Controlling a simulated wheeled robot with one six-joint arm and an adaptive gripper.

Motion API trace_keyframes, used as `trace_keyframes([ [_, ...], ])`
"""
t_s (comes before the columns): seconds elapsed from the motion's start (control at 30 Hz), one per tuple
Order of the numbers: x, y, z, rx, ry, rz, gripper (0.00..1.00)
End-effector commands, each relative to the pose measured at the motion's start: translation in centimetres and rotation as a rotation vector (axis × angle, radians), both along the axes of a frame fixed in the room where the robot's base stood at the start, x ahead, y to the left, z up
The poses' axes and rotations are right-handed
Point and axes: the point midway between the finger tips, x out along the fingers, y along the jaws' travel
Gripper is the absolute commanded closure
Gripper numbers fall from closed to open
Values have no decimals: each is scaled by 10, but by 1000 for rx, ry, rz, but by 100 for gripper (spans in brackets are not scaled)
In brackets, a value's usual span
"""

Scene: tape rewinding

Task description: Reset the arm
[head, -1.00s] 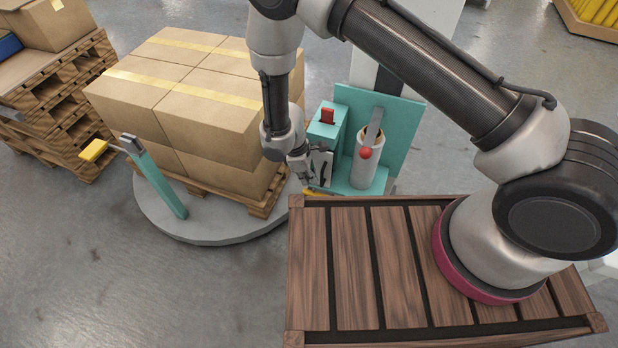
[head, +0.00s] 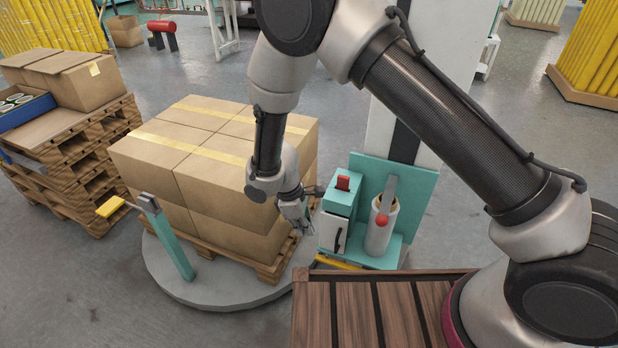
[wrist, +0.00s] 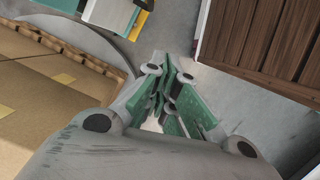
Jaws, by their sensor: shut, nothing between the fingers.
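My gripper (head: 308,230) hangs at the end of my arm, between the stacked cartons and the teal wrapping machine (head: 422,205). In the wrist view its green fingers (wrist: 168,78) are together with nothing between them, above grey floor. The machine carries an upright film roll (head: 379,232) with a red ball in front, and a teal box with a red switch (head: 343,183) on top. The gripper is just left of that box; I cannot tell the exact gap.
Taped cartons (head: 215,160) stand on a pallet on a round grey turntable (head: 205,290). A teal post (head: 172,245) with a yellow piece stands at its front left. A brown slatted platform (head: 372,315) is under my arm. Stacked pallets (head: 75,160) are at left.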

Motion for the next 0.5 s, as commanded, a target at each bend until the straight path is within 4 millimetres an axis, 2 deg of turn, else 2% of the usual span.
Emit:
trace_keyframes([
  [0.17,-2,-4,1,-18,2,-23,100],
  [0.27,-14,-23,2,-77,24,-73,100],
  [0.33,-29,-43,5,-134,49,-113,100],
  [0.37,-35,-51,13,-156,57,-134,100],
  [0.4,-41,-60,30,-172,59,-168,100],
  [0.5,-42,-80,72,-184,57,-260,100],
])
